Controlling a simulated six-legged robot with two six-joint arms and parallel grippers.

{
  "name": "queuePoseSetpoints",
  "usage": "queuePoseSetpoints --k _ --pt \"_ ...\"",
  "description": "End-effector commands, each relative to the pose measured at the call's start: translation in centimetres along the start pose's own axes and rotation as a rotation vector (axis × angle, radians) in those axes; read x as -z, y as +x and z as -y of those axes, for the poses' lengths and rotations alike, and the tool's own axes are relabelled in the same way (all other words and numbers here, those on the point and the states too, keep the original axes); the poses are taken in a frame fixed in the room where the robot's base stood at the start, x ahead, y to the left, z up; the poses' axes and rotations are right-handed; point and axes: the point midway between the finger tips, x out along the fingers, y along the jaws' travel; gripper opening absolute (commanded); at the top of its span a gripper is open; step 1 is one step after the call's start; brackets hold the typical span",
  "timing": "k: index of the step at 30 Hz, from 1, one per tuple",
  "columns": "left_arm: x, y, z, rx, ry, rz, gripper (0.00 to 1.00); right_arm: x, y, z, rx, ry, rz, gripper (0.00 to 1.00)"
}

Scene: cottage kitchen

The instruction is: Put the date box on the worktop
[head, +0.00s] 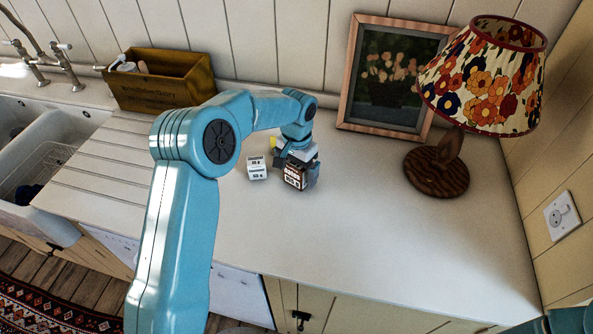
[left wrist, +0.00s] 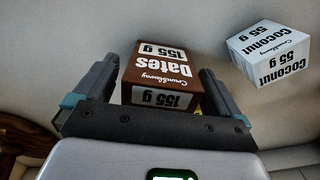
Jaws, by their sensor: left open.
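The date box (head: 293,178), brown with white "Dates 155 g" lettering, is on the pale worktop (head: 370,230), partly hidden by my left gripper in the head view. My left gripper (head: 300,176) is over it, pointing down. In the left wrist view the date box (left wrist: 160,66) lies between the two spread fingers of my left gripper (left wrist: 158,80), which is open around it. I cannot tell whether either finger touches it. My right gripper is not in view.
A white coconut box (head: 257,168) stands just left of the date box; it also shows in the left wrist view (left wrist: 268,52). A lamp (head: 440,165) and a framed picture (head: 390,75) stand right and behind. A wooden crate (head: 160,80) is back left. The front right worktop is clear.

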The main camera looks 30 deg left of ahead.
Motion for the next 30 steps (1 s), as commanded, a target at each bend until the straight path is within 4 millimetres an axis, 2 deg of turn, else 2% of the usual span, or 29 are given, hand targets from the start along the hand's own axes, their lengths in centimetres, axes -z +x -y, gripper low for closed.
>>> queuePoseSetpoints --k 9,15,20,30 --pt "0.1 -7.1 0.0 0.001 0.000 -0.006 0.98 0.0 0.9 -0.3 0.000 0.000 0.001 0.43" --pt "0.1 -10.3 0.0 0.000 -0.001 -0.003 0.98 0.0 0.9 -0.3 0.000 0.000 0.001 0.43" --pt "0.0 -11.2 0.0 -0.001 0.000 -0.001 0.98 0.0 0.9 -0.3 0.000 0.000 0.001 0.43" --pt "0.0 -11.2 0.0 -0.001 0.000 0.000 0.98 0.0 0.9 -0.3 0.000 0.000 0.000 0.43"
